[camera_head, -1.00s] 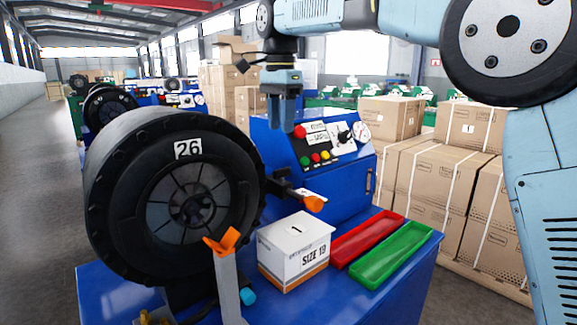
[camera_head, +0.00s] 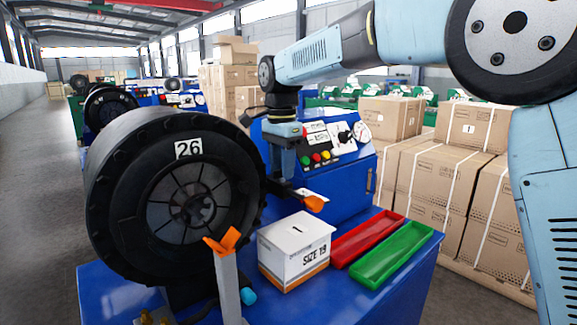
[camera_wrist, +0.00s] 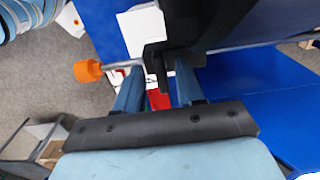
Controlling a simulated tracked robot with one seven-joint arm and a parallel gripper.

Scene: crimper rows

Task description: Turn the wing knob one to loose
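An orange wing-shaped knob (camera_head: 222,241) stands on a grey post at the front of the crimper (camera_head: 120,200), its two wings tilted up. A second orange knob (camera_head: 314,204) sits at the end of a rod on a black bracket (camera_head: 281,187) right of the crimper. It also shows in the wrist view (camera_wrist: 87,70). I cannot tell from the pictures which is knob one. My gripper (camera_head: 284,176) points down just above the bracket, left of the second knob. In the wrist view its fingers (camera_wrist: 157,78) are apart, with the bracket close by. I see nothing held.
A white box marked SIZE 19 (camera_head: 294,258), a red tray (camera_head: 368,237) and a green tray (camera_head: 392,250) stand on the blue bench. The control panel (camera_head: 330,145) is close behind my gripper. Stacked cartons (camera_head: 440,190) stand to the right.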

